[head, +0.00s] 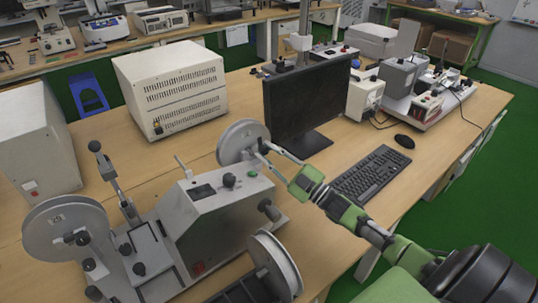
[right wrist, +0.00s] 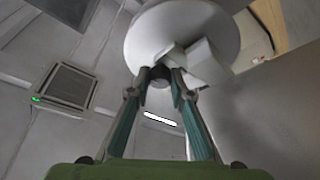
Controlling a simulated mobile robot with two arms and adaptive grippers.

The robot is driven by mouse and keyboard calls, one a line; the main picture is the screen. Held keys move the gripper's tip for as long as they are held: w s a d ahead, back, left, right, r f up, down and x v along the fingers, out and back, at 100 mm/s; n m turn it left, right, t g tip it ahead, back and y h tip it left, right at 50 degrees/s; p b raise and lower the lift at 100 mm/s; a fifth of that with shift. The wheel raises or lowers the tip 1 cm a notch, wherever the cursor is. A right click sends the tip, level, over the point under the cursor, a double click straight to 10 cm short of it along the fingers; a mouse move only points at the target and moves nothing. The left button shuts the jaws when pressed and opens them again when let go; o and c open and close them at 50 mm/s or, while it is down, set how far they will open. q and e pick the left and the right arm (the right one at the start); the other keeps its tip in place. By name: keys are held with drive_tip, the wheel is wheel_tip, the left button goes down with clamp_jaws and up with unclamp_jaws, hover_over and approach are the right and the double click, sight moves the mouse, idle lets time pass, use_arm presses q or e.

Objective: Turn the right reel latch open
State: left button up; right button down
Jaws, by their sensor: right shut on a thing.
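The grey tape machine (head: 225,222) stands on the wooden bench. Its right reel (head: 238,137) is a pale disc at the back right, and it fills the top of the right wrist view (right wrist: 165,35). My right gripper (head: 263,150) reaches in from the lower right to the hub of this reel. In the right wrist view its fingertips (right wrist: 160,76) are closed around the small latch (right wrist: 158,83) at the hub. The fingers largely hide the latch in the head view, so its angle is unclear. My left gripper is not in view.
A second reel (head: 65,228) is at the machine's left and another (head: 275,265) at its front. A black monitor (head: 306,105) stands close behind my right gripper. A keyboard (head: 371,174) and mouse (head: 404,141) lie to the right. A beige cabinet (head: 172,85) stands behind.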

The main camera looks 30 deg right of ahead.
drive_tip(key=shift+m+t+h, duration=0.3)
drive_tip(key=shift+m, duration=0.6)
drive_tip(key=c, duration=1.8)
unclamp_jaws()
drive_tip(key=shift+f, duration=0.1)
drive_tip(key=v, duration=1.2)
